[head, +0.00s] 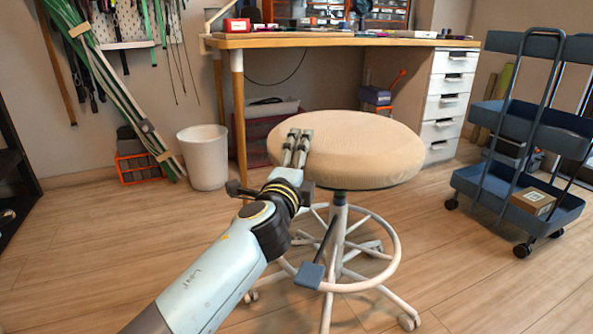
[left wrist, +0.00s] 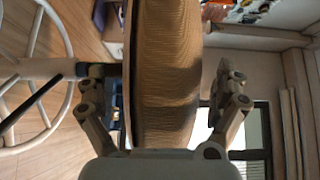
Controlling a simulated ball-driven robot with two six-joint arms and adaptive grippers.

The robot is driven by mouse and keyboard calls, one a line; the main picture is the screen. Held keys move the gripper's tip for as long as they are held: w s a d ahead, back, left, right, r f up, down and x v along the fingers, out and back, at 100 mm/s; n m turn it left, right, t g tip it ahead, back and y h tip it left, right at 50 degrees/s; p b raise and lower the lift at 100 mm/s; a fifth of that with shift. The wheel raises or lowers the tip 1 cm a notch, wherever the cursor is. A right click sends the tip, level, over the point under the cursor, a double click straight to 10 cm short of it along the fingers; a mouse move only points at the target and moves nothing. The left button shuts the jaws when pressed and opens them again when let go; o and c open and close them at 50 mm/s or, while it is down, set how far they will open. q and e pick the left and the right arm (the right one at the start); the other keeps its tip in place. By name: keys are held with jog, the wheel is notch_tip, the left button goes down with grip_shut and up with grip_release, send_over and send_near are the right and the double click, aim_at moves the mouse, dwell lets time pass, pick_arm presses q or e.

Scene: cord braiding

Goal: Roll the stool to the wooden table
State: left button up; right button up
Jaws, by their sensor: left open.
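The stool (head: 350,148) has a round beige seat, a white post, a foot ring and casters. It stands on the wood floor in front of the wooden table (head: 340,42), and its seat overlaps the table's lower part in the head view. My left gripper (head: 298,140) is at the near left edge of the seat. In the left wrist view the seat (left wrist: 168,75) lies between the two open fingers (left wrist: 165,90), one on its underside and one above its top. Contact cannot be told. My right gripper is not in view.
A blue wheeled cart (head: 520,195) with a cardboard box stands at the right. A white bin (head: 204,157) and an orange crate (head: 138,167) stand by the left wall. White drawers (head: 446,100) are under the table's right end. Floor left of the stool is clear.

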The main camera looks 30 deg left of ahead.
pick_arm(q)
jog(key=shift+w, duration=0.1)
jog(key=c, duration=1.7)
jog(key=shift+o, duration=0.2)
